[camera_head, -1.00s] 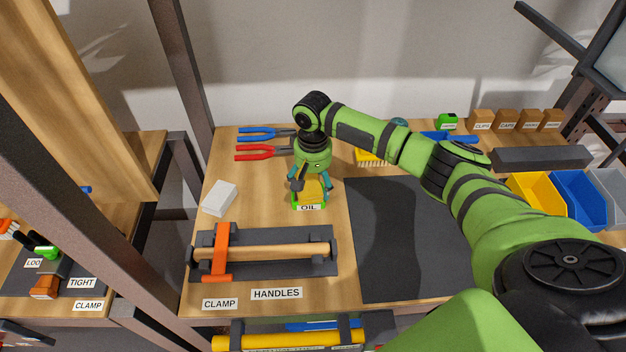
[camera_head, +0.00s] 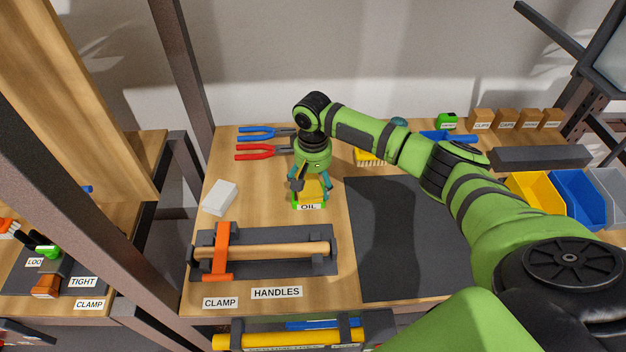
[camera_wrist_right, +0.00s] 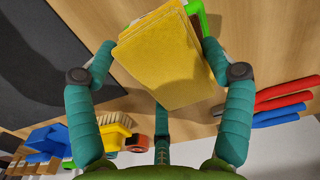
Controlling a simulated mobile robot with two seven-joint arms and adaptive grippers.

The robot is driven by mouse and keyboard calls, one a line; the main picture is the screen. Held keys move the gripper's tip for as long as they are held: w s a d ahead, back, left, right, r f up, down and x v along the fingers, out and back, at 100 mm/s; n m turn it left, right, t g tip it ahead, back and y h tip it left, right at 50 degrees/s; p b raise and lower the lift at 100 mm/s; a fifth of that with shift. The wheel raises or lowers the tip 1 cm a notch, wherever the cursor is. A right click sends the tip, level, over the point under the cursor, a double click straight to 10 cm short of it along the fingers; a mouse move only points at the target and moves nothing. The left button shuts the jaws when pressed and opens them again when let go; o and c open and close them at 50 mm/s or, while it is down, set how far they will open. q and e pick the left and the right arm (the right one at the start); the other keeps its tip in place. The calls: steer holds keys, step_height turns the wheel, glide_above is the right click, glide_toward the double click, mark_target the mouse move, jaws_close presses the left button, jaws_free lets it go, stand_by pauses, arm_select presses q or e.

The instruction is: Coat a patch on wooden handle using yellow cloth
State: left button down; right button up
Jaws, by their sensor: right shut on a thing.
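The yellow cloth (camera_head: 315,187) is a thick folded block at the green-edged OIL tray (camera_head: 323,206), in the head view. My right gripper (camera_head: 311,187) points down over it, shut on its sides. In the right wrist view the cloth (camera_wrist_right: 165,62) sits between the teal fingers (camera_wrist_right: 160,85); a bit of green tray edge shows behind it. I cannot tell whether the cloth touches the tray. The wooden handle (camera_head: 285,249) lies level in a dark holder (camera_head: 320,265), with an orange clamp (camera_head: 221,250) across its left part. My left gripper is not in view.
Red pliers (camera_head: 258,154) and blue pliers (camera_head: 262,133) lie behind the gripper. A white block (camera_head: 219,198) is to its left. A yellow brush (camera_head: 370,158) stands behind right. A dark mat (camera_head: 395,270) gives clear room right of the handle. Coloured bins (camera_head: 580,200) stand far right.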

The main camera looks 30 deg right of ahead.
mark_target(313, 181)
steer(key=shift+s+f+p, duration=0.2)
steer(key=shift+f+p, duration=0.05)
steer(key=shift+p, duration=0.1)
stand_by(1.4)
step_height(313, 181, up, 8)
steer(key=p, duration=0.9)
steer(key=shift+w+f, duration=0.15)
steer(key=shift+f, duration=0.2)
stand_by(0.4)
